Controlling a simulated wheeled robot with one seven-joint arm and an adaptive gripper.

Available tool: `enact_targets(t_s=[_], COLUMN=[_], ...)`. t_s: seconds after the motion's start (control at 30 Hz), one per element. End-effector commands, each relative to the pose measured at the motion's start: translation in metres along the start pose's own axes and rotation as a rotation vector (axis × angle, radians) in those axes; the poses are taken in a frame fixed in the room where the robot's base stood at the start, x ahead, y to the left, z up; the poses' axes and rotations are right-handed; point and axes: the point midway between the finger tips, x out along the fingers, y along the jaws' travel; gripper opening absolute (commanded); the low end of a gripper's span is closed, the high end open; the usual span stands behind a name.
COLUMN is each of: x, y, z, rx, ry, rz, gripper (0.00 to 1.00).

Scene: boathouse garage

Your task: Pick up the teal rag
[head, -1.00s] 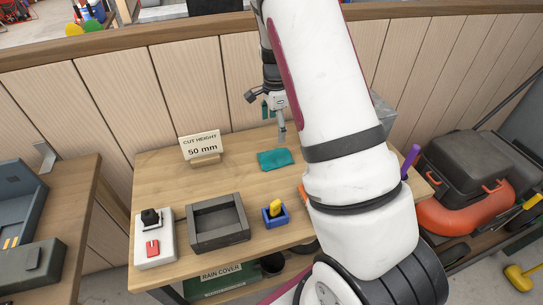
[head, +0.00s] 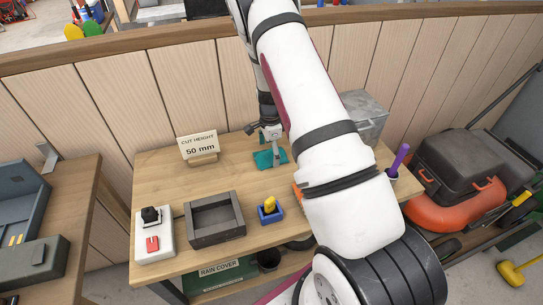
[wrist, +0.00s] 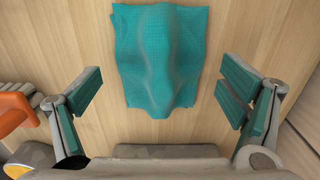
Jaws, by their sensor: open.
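The teal rag (head: 264,161) lies on the wooden workbench (head: 160,180), toward its back middle. In the wrist view the rag (wrist: 160,55) is a crumpled cloth with a raised ridge along its middle. My gripper (wrist: 160,110) is open, with one teal-padded finger to the left of the rag and one to the right. The fingers do not touch the rag in that view. In the head view my gripper (head: 275,160) is low over the rag and hides part of it.
A sign reading "CUT HEIGHT 50 mm" (head: 200,146) stands behind left. In front are a grey tray (head: 236,234), a blue holder with a yellow item (head: 271,217) and a switch box (head: 145,241). A metal bin (head: 366,118) and purple-handled item (head: 400,157) are right.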

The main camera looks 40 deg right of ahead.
Motion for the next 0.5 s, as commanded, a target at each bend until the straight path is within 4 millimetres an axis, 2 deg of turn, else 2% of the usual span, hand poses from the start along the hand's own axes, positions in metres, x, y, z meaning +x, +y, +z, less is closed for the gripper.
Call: enact_targets(t_s=[0.23, 0.27, 0.5], x=[0.0021, 0.002, 0.0021], y=[-0.0005, -0.0004, -0.0003], z=[0.0004, 0.0004, 0.0004], rx=[0.0, 0.0, 0.0], ry=[0.0, 0.0, 0.0], rz=[-0.001, -0.001, 0.0], gripper=[0.9, 0.85, 0.31])
